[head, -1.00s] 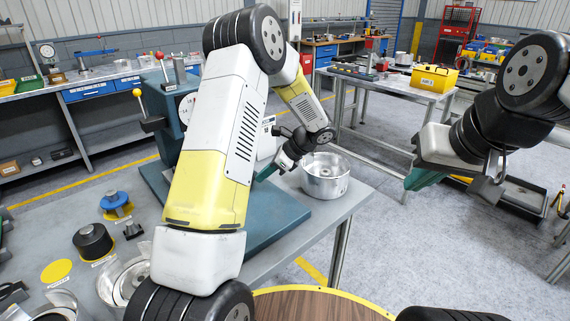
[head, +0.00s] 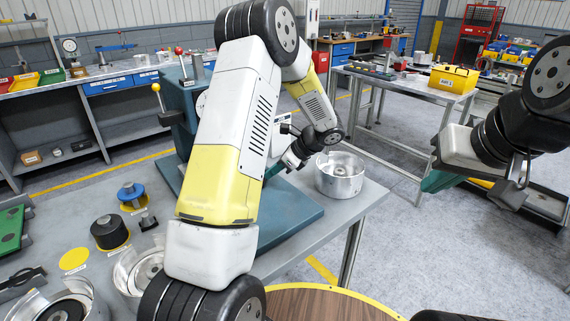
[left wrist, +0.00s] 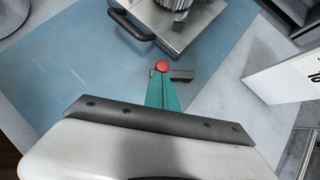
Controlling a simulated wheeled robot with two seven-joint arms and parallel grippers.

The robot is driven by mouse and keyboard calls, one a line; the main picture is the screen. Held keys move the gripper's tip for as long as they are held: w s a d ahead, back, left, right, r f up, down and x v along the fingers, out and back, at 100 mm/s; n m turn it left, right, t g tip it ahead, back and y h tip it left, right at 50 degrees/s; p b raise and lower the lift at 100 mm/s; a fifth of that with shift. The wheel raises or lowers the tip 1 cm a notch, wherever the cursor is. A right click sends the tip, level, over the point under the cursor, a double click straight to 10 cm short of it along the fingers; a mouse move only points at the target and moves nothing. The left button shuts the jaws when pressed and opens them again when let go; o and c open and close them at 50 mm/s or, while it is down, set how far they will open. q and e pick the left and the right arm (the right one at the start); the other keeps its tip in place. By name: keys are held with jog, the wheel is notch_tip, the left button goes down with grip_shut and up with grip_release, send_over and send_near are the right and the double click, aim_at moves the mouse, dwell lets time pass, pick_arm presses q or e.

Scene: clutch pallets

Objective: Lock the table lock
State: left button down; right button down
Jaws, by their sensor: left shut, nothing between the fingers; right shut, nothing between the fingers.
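A red round knob (left wrist: 162,66) shows in the left wrist view, with a short dark grey bar (left wrist: 182,75) beside it, on the blue machine base. I take these to be the table lock, though no label shows. My left gripper (left wrist: 162,84) is shut and empty, its green fingertips right at the knob; whether they touch it I cannot tell. In the head view my left gripper (head: 272,172) is largely hidden behind my arm, over the blue base plate (head: 292,224). The knob is hidden there. My right gripper (head: 434,181) is shut and empty, away from the machine over open floor.
A metal round housing (head: 339,177) stands at the right edge of the grey bench (head: 368,199). Behind my left arm is the blue machine (head: 190,105) with a yellow-knobbed lever (head: 156,88). A metal block with a black handle (left wrist: 135,28) lies beyond the red knob.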

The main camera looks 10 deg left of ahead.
pick_arm(q)
jog(key=shift+s+a, duration=0.1)
jog(key=shift+s, duration=0.05)
jog(key=a+m+t, duration=0.1)
jog(key=s+a+m+t, duration=0.1)
jog(key=m, duration=0.1)
jog(key=shift+m+t+h, duration=0.3)
jog(key=shift+h, duration=0.1)
jog(key=shift+a, duration=1.45)
jog(key=shift+a, duration=0.15)
